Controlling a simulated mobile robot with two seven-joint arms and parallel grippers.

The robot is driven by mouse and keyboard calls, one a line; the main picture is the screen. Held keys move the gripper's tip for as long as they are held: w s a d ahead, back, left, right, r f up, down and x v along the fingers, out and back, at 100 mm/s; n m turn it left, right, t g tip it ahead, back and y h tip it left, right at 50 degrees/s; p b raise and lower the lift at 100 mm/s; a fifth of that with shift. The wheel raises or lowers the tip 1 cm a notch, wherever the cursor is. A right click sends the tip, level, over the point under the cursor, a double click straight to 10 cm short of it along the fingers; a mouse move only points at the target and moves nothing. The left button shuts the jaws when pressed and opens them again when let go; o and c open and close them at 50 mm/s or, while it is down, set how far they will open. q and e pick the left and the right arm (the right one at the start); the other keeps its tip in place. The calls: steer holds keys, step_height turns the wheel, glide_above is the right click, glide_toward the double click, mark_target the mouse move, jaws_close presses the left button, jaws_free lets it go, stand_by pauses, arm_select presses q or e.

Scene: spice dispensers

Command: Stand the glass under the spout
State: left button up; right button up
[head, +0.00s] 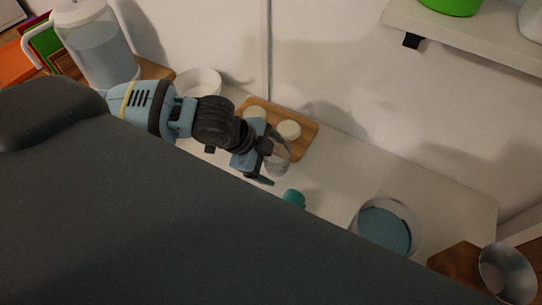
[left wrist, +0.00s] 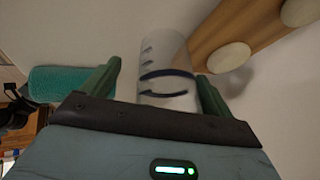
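The clear glass (head: 279,158) stands on the white counter near the front edge of a small wooden board. In the left wrist view the glass (left wrist: 167,75) shows dark curved marks and lies between the two green fingers. My left gripper (head: 266,165) is at the glass, with its fingers apart on either side of it. A gap shows between the glass and the left-hand finger of the left gripper (left wrist: 155,88); the other finger is close to the glass, and contact is unclear. A clear jug-like dispenser (head: 103,50) holding liquid stands at the far left; I cannot make out a spout. My right gripper is not in view.
The wooden board (head: 304,143) carries two round cream pieces (head: 289,130). A teal object (head: 293,198) is close in front of the gripper. A white bowl (head: 201,80) is behind my arm. A round vessel with blue contents (head: 385,230) and a clear bowl (head: 508,274) stand right.

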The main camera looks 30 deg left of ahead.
arm_select(q)
steer(key=shift+a+r, duration=0.1)
steer(key=shift+r, duration=0.2)
steer(key=p+v, duration=0.1)
steer(key=v, duration=1)
steer(key=shift+s+r, duration=0.15)
steer(key=shift+r, duration=0.1)
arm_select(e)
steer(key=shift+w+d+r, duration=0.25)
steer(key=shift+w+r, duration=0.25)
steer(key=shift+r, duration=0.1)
